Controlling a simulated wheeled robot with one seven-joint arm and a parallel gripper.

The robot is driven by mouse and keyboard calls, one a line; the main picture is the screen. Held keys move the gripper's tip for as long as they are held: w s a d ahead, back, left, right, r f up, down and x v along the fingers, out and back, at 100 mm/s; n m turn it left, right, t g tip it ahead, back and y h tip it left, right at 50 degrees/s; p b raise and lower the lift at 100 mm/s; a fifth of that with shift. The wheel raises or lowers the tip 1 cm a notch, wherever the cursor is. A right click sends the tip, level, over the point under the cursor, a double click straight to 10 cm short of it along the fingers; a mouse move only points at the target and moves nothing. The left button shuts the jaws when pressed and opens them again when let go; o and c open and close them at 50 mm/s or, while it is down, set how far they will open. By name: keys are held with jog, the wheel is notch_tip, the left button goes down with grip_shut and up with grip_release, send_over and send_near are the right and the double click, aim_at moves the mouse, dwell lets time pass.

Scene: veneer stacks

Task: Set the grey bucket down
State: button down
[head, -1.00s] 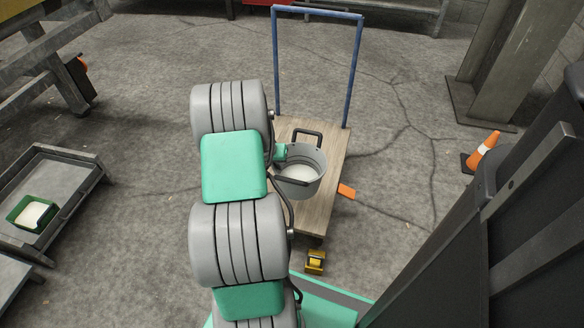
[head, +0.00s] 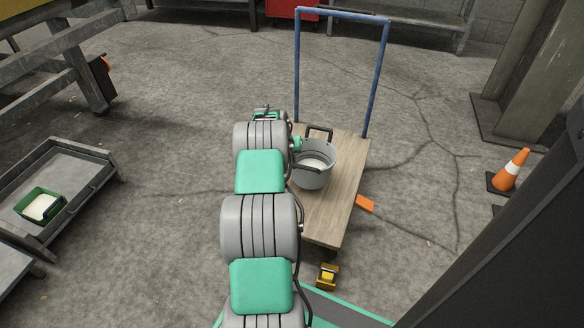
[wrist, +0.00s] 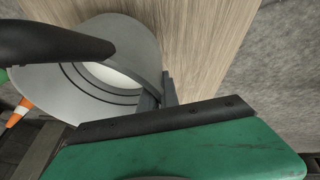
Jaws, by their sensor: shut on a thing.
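The grey bucket (head: 312,178) has a dark handle and whitish contents. In the head view it is upright over the wooden deck of a trolley (head: 335,210); I cannot tell whether its base touches the deck. My gripper is at the bucket's far left side in that view, mostly hidden behind my arm. In the wrist view my gripper (wrist: 156,94) has its fingers shut on the bucket's rim. The bucket (wrist: 140,42) fills the upper left there, with its dark handle (wrist: 45,42) across it.
The trolley has a blue push bar (head: 376,80) at its far end. An orange cone (head: 511,170) stands to the right. A yellow object (head: 327,277) is near the trolley's front. A low grey table (head: 92,195) with a green tray (head: 25,207) stands at left.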

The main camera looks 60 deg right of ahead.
jog(key=f, duration=0.1)
jog(key=f+b, duration=0.1)
jog(key=f, duration=0.1)
jog(key=shift+w+d+f, duration=0.15)
jog(key=shift+d+f, duration=0.05)
jog(key=shift+r, duration=0.1)
jog(key=c, duration=2)
grip_release()
jog(key=shift+a+f, duration=0.1)
jog(key=shift+f, duration=0.15)
jog(key=shift+c, duration=0.2)
jog(key=o, duration=0.4)
jog(key=shift+o, duration=0.2)
jog(key=shift+r, duration=0.1)
